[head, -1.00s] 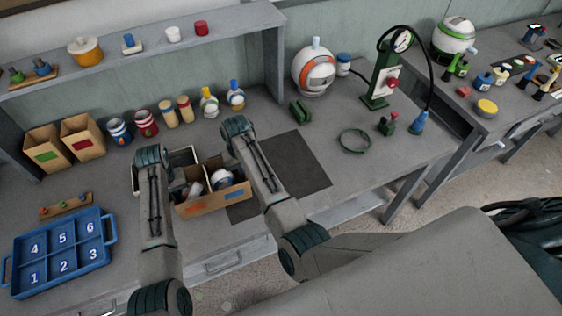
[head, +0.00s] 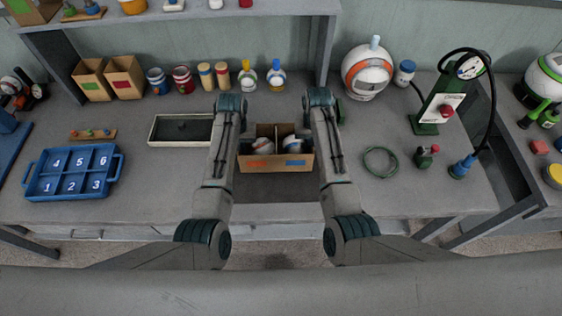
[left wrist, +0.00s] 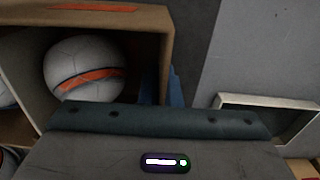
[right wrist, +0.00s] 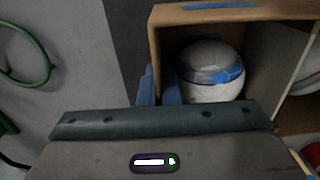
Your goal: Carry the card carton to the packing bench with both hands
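The open card carton (head: 277,163) is between my two grippers, in front of me over the grey bench. It has a divider, an orange and a blue mark on its near wall, and a white ball on each side. The orange-striped ball (left wrist: 85,68) shows in the left wrist view, the blue-striped ball (right wrist: 212,72) in the right. My left gripper (head: 230,104) has blue fingers at the carton's left wall; my right gripper (head: 320,98) has them at its right wall. Both appear shut on these walls. The carton seems held over the dark mat; its exact height is unclear.
A shallow tray (head: 181,143) lies left of the carton, and a blue numbered tray (head: 112,187) further left. A green ring (head: 380,148) and the gauge stand (head: 428,124) are to the right. Bottles and jars line the back. Another bench starts at far right.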

